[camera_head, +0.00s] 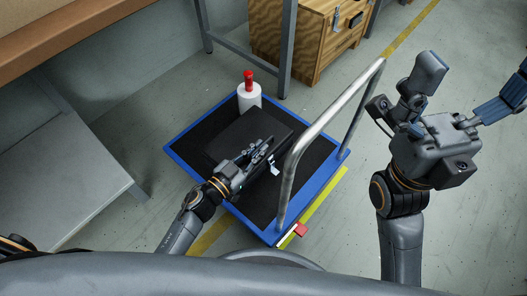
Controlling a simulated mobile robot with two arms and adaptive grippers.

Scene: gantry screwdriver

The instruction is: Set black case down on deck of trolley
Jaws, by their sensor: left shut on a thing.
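The black case (232,139) lies flat over the dark deck of the blue-edged trolley (188,163). I cannot tell from this view whether its underside touches the deck. My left gripper (266,155) is shut on the case's near right side and hides part of that edge. A small pale tag (274,169) shows beside the fingers. My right gripper (474,78) is raised at the right, away from the case and the trolley. Its fingers are spread wide with nothing between them.
A white bottle with a red top (249,96) stands at the deck's far corner, close to the case. The trolley's metal handle (322,124) rises along the right side. A grey low shelf (70,180) is at left, a wooden crate (300,38) at the back.

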